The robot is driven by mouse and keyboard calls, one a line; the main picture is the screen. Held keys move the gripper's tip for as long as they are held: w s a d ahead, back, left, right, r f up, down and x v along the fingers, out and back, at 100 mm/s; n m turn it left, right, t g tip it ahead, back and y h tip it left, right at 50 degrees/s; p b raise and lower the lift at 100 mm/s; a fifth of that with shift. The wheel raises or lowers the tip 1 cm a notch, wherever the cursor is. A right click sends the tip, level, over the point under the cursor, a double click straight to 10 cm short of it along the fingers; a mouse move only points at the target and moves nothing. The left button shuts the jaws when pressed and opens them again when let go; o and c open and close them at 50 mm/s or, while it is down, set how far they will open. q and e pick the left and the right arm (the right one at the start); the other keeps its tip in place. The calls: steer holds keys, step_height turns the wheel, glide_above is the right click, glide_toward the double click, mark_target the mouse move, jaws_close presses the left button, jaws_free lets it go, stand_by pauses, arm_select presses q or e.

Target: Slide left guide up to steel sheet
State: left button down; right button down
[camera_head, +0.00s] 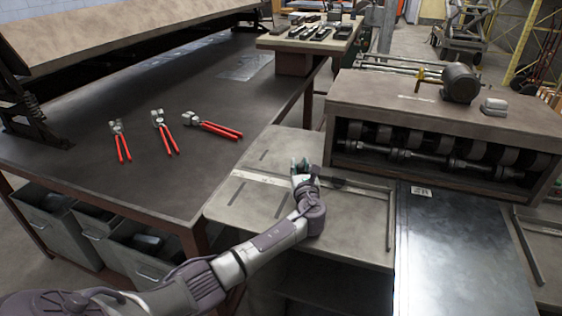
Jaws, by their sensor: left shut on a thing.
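The left guide (390,222) is a thin metal bar along the right part of the grey side table, close to the left edge of the steel sheet with a narrow gap showing. A flat metal strip (262,180) runs across the table toward it. The steel sheet (462,255) is a dark, shiny panel lying flat in front of the roller machine. My left gripper (303,172) is shut at the strip, left of the guide bar; its fingers hide the exact grip spot. My right gripper is not in view.
The roller machine (440,108) stands behind the sheet. Another guide bar (528,247) lies right of the sheet. Several red-handled tools (163,133) lie on the dark workbench (110,182) at left. The side table (345,240) is otherwise mostly clear.

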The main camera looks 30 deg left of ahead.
arm_select(q)
steer(key=d, duration=0.3)
steer(key=shift+w+d, duration=0.4)
steer(key=c, duration=0.9)
jaws_free()
steer(key=shift+a, duration=0.15)
steer(key=shift+s, duration=0.1)
steer(key=v, duration=1.2)
steer(key=shift+f, duration=0.1)
